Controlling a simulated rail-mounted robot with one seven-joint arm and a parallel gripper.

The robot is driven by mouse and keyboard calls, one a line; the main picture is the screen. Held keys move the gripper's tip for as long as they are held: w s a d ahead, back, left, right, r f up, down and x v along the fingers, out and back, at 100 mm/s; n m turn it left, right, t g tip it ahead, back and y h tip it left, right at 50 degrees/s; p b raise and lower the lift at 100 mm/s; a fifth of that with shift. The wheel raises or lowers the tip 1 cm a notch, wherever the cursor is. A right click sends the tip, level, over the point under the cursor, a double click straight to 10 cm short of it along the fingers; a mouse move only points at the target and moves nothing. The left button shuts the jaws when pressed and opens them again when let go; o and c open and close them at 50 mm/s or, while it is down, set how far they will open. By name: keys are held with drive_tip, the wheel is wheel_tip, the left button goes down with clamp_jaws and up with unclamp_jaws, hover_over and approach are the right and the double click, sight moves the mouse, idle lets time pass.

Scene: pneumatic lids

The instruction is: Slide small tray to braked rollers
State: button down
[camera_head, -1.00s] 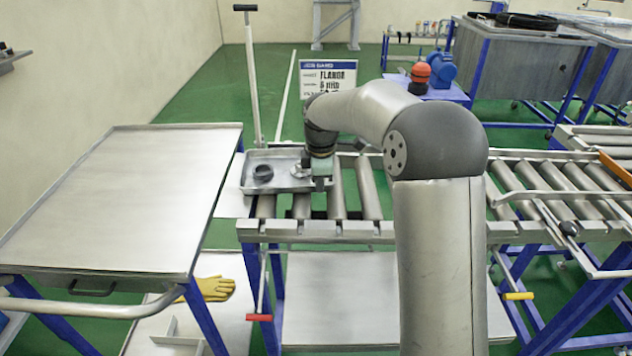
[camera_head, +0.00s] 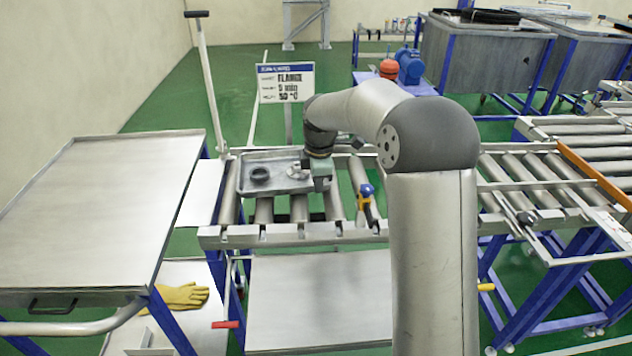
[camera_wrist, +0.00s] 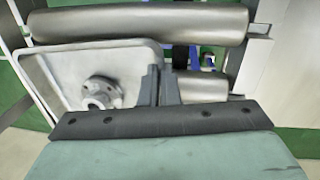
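The small grey tray (camera_head: 243,184) lies flat on the left section of the roller conveyor (camera_head: 290,236). It holds a black ring (camera_head: 260,174) and a grey metal flange (camera_head: 296,171). My gripper (camera_head: 318,184) is at the tray's right edge. In the wrist view the tray (camera_wrist: 62,50) shows with the flange (camera_wrist: 101,92) inside. There the two fingers of my gripper (camera_wrist: 164,88) stand close together, with the tray's rim running between them. Bare rollers (camera_head: 359,184) lie right of the tray, where a blue and yellow clamp-like part (camera_head: 366,198) sits. My arm hides the conveyor further right.
A metal table (camera_head: 100,200) stands at the left. A tall lever (camera_head: 205,85) rises behind the conveyor's left end. A sign (camera_head: 286,83) stands behind the tray. More rollers (camera_head: 545,175) with an orange bar (camera_head: 594,174) lie at the right. A yellow glove (camera_head: 182,297) lies on a low shelf.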

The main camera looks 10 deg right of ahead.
drive_tip(key=shift+r, duration=0.1)
drive_tip(key=c, duration=1.6)
unclamp_jaws()
drive_tip(key=r, duration=0.5)
drive_tip(key=s+r, duration=0.1)
drive_tip(key=r, duration=0.5)
drive_tip(key=s+r, duration=0.1)
drive_tip(key=r, duration=0.5)
drive_tip(key=shift+s+r+b, duration=0.1)
drive_tip(key=shift+s+b, duration=0.05)
drive_tip(key=shift+b, duration=0.25)
drive_tip(key=s+f+m, duration=0.6)
drive_tip(key=s, duration=0.5)
drive_tip(key=s+d+f+m, duration=0.1)
drive_tip(key=s+f+m, duration=0.4)
drive_tip(key=s, duration=0.7)
drive_tip(key=s+d+f+m+g, duration=0.1)
drive_tip(key=s+f+m, duration=0.5)
drive_tip(key=s, duration=0.5)
drive_tip(key=shift+s+d+f+m, duration=0.2)
drive_tip(key=shift+s+f+m, duration=0.1)
drive_tip(key=shift+f, duration=0.05)
